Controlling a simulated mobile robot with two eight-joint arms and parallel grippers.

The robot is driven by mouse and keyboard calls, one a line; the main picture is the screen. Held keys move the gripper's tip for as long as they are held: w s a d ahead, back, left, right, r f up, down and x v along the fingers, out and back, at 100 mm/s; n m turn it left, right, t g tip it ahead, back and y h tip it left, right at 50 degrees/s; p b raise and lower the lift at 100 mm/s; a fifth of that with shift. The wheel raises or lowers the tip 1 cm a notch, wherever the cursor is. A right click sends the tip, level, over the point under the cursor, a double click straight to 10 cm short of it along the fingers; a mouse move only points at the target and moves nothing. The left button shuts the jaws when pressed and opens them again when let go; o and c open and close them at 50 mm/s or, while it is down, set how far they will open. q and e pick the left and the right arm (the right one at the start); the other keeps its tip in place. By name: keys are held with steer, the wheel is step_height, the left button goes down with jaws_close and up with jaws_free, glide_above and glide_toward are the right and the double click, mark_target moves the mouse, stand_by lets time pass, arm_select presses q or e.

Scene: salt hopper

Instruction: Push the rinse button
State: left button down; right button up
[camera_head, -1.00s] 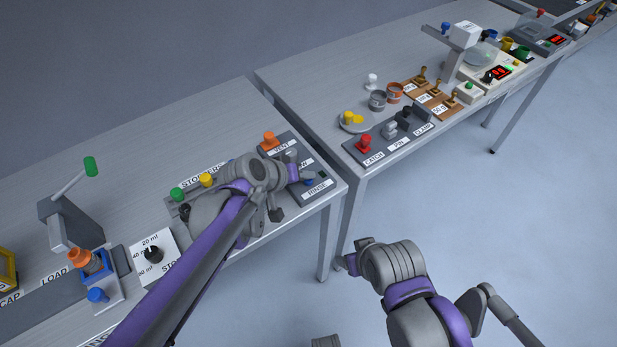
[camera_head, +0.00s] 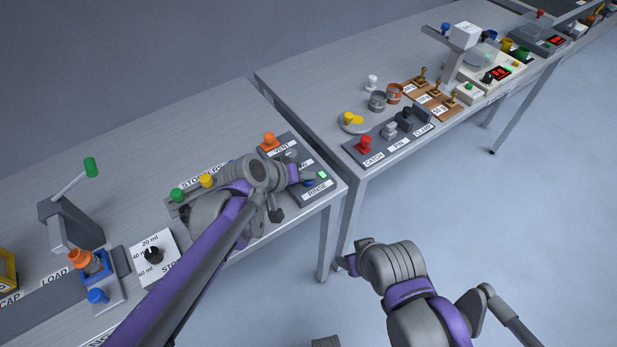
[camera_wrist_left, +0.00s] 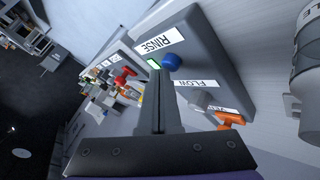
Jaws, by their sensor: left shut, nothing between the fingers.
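The rinse button is a blue knob (camera_wrist_left: 171,62) beside the RINSE label on a grey panel (camera_wrist_left: 205,50) in the left wrist view. In the head view a bit of its blue (camera_head: 309,183) shows by my left gripper (camera_head: 305,176). In the left wrist view the left gripper's fingers (camera_wrist_left: 160,85) are shut and empty, with their tips right at the button; I cannot tell whether they touch it. A small green lamp (camera_head: 322,175) next to the button is lit. My right gripper (camera_head: 352,264) is held low over the floor, its jaws unclear.
An orange vent knob (camera_head: 268,140) and a grey flow knob (camera_wrist_left: 203,97) share the panel. Green (camera_head: 177,195) and yellow (camera_head: 206,181) knobs stand left of my left gripper. A gap separates this table from the one with the red catch knob (camera_head: 365,143).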

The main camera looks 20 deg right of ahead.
arm_select(q)
steer(key=shift+r, duration=0.15)
step_height(320, 180, up, 6)
steer(key=p, duration=0.4)
stand_by(0.3)
steer(key=s+a+f+n+y, duration=0.1)
steer(key=s+a+f+y, duration=0.1)
steer(key=s+a, duration=0.4)
steer(key=s+a+f+y, duration=0.1)
steer(key=s+a+y, duration=0.2)
steer(key=a, duration=1)
steer(key=s+a+f+n+y, duration=0.1)
steer(key=s+a+f+y, duration=0.1)
steer(key=s+a, duration=0.8)
steer(key=shift+f+n+t+y, duration=0.3)
